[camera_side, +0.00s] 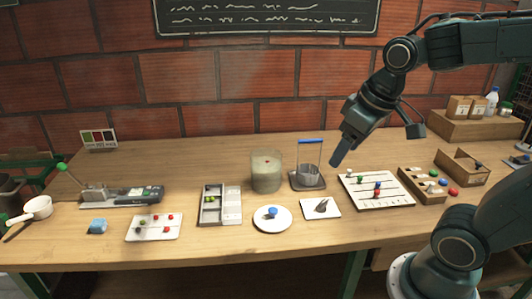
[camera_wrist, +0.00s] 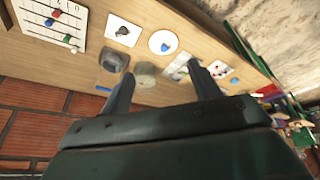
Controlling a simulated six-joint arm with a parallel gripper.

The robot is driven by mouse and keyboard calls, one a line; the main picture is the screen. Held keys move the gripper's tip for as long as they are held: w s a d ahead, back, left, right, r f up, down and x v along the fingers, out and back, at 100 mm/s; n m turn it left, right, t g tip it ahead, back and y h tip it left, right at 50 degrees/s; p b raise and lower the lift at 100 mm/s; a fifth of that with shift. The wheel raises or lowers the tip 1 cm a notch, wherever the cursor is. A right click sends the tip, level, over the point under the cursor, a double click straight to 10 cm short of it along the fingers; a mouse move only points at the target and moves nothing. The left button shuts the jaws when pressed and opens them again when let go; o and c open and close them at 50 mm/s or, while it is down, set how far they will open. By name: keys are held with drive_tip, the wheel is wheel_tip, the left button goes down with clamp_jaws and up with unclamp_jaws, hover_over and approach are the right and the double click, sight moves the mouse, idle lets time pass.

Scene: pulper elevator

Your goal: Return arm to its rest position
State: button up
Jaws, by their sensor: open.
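My gripper (camera_side: 338,155) hangs in the air above the back of the wooden table (camera_side: 225,249), tilted down and to the left. It is near the blue-handled stand (camera_side: 309,180) and apart from everything on the table. In the wrist view the two fingers of my gripper (camera_wrist: 163,92) are spread, with nothing held between them. Below it in the side view are the white board with bars and coloured beads (camera_side: 376,190) and a white card with a dark piece (camera_side: 321,208).
A glass jar (camera_side: 266,172), a white plate with a blue ball (camera_side: 272,218) and a divided tray (camera_side: 220,205) stand mid-table. Wooden trays (camera_side: 422,186) with coloured balls stand at the right. A brick wall (camera_side: 220,75) rises behind. The air left of my gripper is clear.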

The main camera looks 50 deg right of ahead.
drive_tip(key=s+a+r+t, duration=0.1)
drive_tip(key=s+a, duration=0.2)
drive_tip(key=s, duration=0.3)
drive_tip(key=shift+t+y, duration=0.3)
